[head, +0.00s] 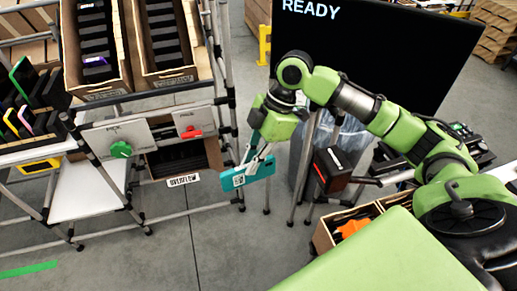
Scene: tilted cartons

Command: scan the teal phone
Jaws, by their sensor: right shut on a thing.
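The teal phone (262,170) hangs tilted in the middle of the head view, a small printed code on its face near its left end. My right gripper (256,158) is shut on it and holds it in the air in front of the rack; the fingers partly cover it. A black box-shaped scanner (335,169) with a red strip stands to the right of the phone, clearly apart from it. A large dark screen (400,60) behind my right arm reads "READY". My left gripper is not in view.
A tube-frame rack with tilted cartons (118,88) of dark phones stands at the left. Coloured phones (22,110) stand in a holder at far left. An open carton (323,238) with an orange item sits below the scanner.

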